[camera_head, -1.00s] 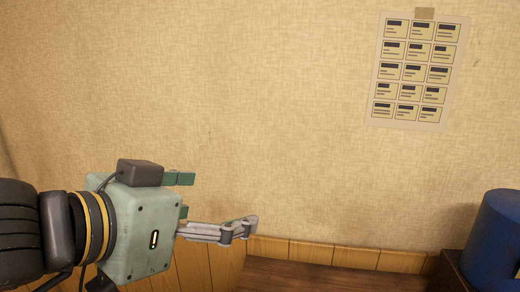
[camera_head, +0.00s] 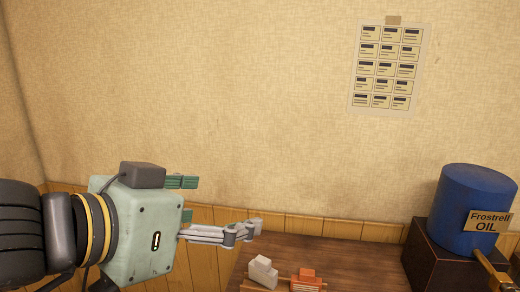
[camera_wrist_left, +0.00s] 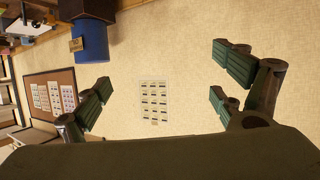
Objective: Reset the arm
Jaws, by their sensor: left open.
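My left gripper (camera_head: 222,207) comes in from the left in the head view, raised in front of the wall and pointing right. Its fingers are apart and nothing is between them. In the left wrist view, the fingers of the left gripper (camera_wrist_left: 168,92) stand wide apart, with only the wall behind them. My right gripper is in neither view.
A wooden table (camera_head: 340,258) below bears a white block-like object (camera_head: 262,272) and an orange one (camera_head: 308,279). A blue oil drum (camera_head: 470,208) stands on a dark box (camera_head: 425,262) at the right. A chart (camera_head: 388,68) hangs on the wall.

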